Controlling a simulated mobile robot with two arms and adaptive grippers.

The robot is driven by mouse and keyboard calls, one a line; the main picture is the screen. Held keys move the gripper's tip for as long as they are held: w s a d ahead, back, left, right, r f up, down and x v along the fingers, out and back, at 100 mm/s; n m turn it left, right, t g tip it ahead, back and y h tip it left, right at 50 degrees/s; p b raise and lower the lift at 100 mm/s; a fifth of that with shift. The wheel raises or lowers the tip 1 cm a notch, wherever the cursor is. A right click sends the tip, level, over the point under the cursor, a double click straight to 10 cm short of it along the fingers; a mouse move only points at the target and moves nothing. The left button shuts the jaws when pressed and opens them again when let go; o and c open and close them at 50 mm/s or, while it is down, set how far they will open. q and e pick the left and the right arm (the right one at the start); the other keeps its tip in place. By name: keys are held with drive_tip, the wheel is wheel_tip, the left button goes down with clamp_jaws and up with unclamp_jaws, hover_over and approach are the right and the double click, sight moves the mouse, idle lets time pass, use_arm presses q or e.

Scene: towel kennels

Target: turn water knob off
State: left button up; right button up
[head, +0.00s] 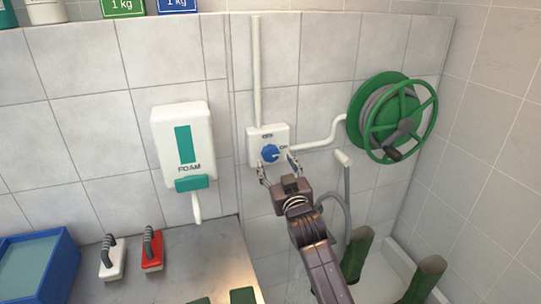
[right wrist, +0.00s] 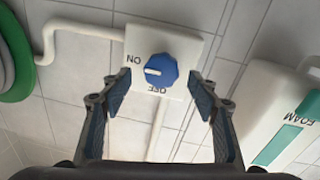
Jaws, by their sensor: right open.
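The blue water knob (head: 270,153) sits on a white wall plate (head: 254,146). In the right wrist view, which shows the plate upside down, the knob (right wrist: 161,70) has a white mark pointing left, toward the ON label (right wrist: 133,59). The OFF label (right wrist: 157,90) is at the plate's lower side there. My right gripper (head: 278,166) is open in front of the plate, just below the knob in the head view. In the right wrist view its fingers (right wrist: 155,93) are spread to either side of the knob, with nothing between them. My left gripper is out of view.
A foam dispenser (head: 168,133) hangs left of the plate, and a green hose reel (head: 364,113) is at the right. White pipes (head: 257,75) run from the plate. Brushes (head: 152,251) and a blue bin (head: 62,257) are at the lower left.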

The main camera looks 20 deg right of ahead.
sight(272, 157)
drive_tip(key=w, duration=0.3)
drive_tip(key=shift+w+a+p, duration=0.1)
drive_tip(key=shift+a+p, duration=0.05)
drive_tip(key=shift+p, duration=0.2)
drive_tip(key=shift+w, duration=0.65)
drive_tip(key=shift+c, duration=0.6)
drive_tip(key=c, duration=1)
